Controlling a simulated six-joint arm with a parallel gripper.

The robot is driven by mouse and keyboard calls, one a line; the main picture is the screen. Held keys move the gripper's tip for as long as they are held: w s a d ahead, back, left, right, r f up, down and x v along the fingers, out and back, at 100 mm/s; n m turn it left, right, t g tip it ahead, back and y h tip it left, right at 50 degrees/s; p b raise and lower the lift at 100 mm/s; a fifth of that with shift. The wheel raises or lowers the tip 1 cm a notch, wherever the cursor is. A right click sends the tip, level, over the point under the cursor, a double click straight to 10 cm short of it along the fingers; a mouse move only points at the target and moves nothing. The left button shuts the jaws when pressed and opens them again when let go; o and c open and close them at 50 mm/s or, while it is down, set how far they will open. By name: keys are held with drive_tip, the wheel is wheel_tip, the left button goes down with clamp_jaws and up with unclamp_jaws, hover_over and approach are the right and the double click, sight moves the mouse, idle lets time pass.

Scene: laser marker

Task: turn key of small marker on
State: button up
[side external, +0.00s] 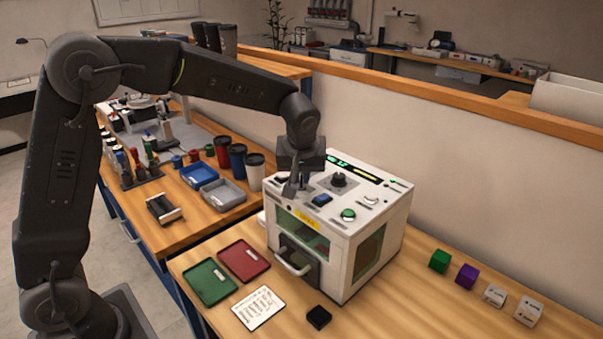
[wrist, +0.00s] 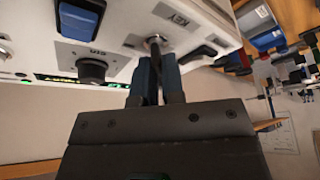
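The small marker (side external: 345,251) is a white box with a dark window and a sloped control panel on top. Its key (wrist: 154,43) is a thin dark piece in a round metal switch beside the KEY label (wrist: 176,15) in the wrist view. My gripper (side external: 291,192) is at the left part of the panel; it also shows in the wrist view (wrist: 157,63). Its two blue fingers stand close together, one on each side of the key, and appear shut on it. The fingers hide part of the key, and the key is hard to make out in the side view.
The panel also carries a black knob (side external: 339,180), a blue switch (side external: 322,199) and a green button (side external: 348,215). A green tray (side external: 207,283), a red tray (side external: 243,261) and a black block (side external: 319,317) lie before the marker. Small cubes (side external: 467,276) stand right.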

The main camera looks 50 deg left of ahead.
clamp_jaws()
drive_tip(key=shift+m, duration=0.3)
drive_tip(key=m+h, duration=0.1)
drive_tip(key=m, duration=0.2)
drive_tip(key=shift+d+m+t, duration=0.1)
drive_tip(key=shift+m+t, duration=0.2)
drive_tip(key=shift+t, duration=0.1)
drive_tip(key=m+h, duration=0.2)
drive_tip(key=m, duration=0.2)
drive_tip(key=shift+d, duration=0.1)
drive_tip(key=m+h, duration=0.1)
drive_tip(key=m, duration=0.4)
drive_tip(key=shift+d+h, duration=0.15)
drive_tip(key=shift+h, duration=0.25)
drive_tip(key=m, duration=0.2)
drive_tip(key=m+h, duration=0.1)
drive_tip(key=m, duration=0.1)
drive_tip(key=shift+d+m+g+h, duration=0.1)
drive_tip(key=shift+m+g+h, duration=0.2)
drive_tip(key=shift+g, duration=0.1)
drive_tip(key=shift+o, duration=2.4)
unclamp_jaws()
